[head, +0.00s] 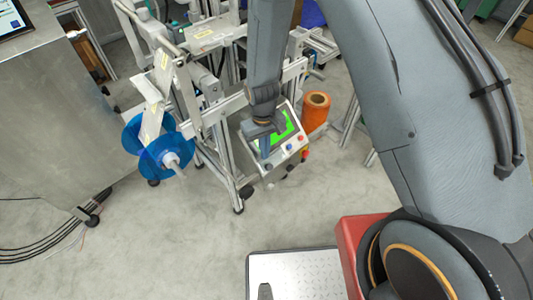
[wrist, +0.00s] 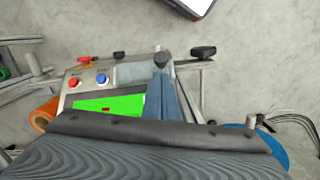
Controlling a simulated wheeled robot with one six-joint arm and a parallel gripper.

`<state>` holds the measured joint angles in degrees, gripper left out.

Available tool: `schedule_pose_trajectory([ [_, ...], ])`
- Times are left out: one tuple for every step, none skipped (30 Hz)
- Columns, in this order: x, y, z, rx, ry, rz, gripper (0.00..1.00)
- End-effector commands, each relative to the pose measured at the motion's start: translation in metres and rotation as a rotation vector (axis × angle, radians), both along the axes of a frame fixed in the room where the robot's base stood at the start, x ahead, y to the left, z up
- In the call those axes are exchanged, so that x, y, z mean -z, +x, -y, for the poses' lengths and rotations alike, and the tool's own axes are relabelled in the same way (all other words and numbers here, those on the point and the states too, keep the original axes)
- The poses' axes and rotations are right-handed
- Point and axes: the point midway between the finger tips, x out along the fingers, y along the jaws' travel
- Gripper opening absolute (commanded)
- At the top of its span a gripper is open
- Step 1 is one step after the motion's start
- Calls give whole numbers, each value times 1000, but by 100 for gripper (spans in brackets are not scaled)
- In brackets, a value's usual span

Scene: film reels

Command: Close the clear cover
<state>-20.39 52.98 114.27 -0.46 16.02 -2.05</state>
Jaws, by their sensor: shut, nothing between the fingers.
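A control box (head: 290,155) with a bright green screen stands low on the metal frame in the head view. The same box shows in the wrist view with its green screen (wrist: 115,104), a red button (wrist: 74,82) and a blue button (wrist: 101,79). A pale, see-through-looking patch (wrist: 130,73) lies beside the buttons; I cannot tell whether it is the clear cover. My gripper (head: 265,148) is shut and empty, pointing down over the box's left part. In the wrist view its fingers (wrist: 162,88) hide part of the panel. I cannot tell whether they touch it.
Blue reels (head: 165,150) sit on the frame's left side, near a metal cabinet (head: 55,110). An orange roll (head: 316,108) stands right of the box. Frame legs surround the box. Cables (head: 45,235) lie on the floor at left.

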Motion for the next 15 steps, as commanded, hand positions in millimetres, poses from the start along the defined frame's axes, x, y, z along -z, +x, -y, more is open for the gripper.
schedule_pose_trajectory([
  [-11, 7, -2, 3, 2, 6, 0],
  [-16, 10, -3, 4, 3, 7, 0],
  [-22, 13, -4, 6, 3, 8, 0],
  [-27, 13, -4, 6, 3, 8, 0],
  [-32, 14, -3, 6, 3, 8, 0],
  [-40, 15, -4, 6, 4, 10, 0],
  [-45, 14, -4, 5, 4, 9, 0],
  [-51, 15, -5, 5, 4, 9, 0],
  [-58, 15, -5, 3, 4, 9, 0],
  [-64, 15, -6, 2, 4, 10, 0],
  [-69, 15, -6, 2, 4, 9, 0],
  [-77, 16, -6, 2, 5, 11, 0],
  [-81, 16, -6, 2, 4, 9, 0],
  [-86, 16, -6, 2, 4, 9, 0],
  [-92, 16, -6, 2, 4, 9, 0],
])
